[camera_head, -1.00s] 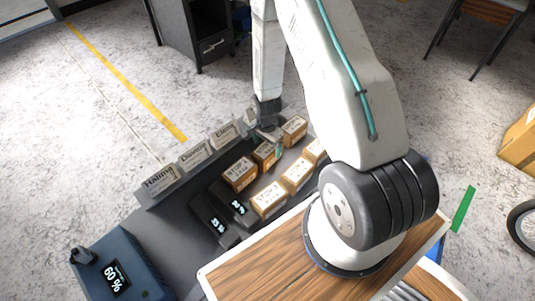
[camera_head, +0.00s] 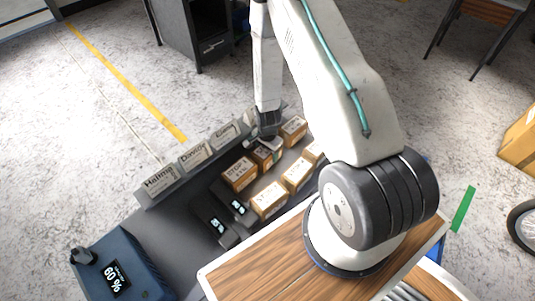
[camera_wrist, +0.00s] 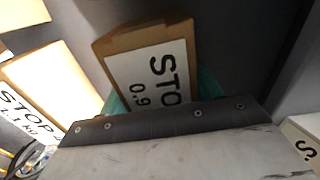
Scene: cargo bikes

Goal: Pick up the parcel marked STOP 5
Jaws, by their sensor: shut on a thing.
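My gripper (camera_head: 268,148) reaches down over the middle parcel of the row nearest the name plates. It is shut on this brown box (camera_head: 264,158), whose white label shows "STO" and "0.9" in the wrist view (camera_wrist: 150,75). Its stop number is hidden behind the gripper body. Teal fingertips show at both sides of the box in the wrist view. The box appears to be still down among its neighbours; I cannot tell whether it touches the tray floor.
Neighbouring parcels (camera_head: 240,174) and (camera_head: 293,130) stand at either side, with another row including a box (camera_head: 269,200) in front. Black units with displays (camera_head: 215,224) lie left. Grey name plates (camera_head: 195,153) line the back edge. A blue box reading 60 % (camera_head: 120,270) stands lower left.

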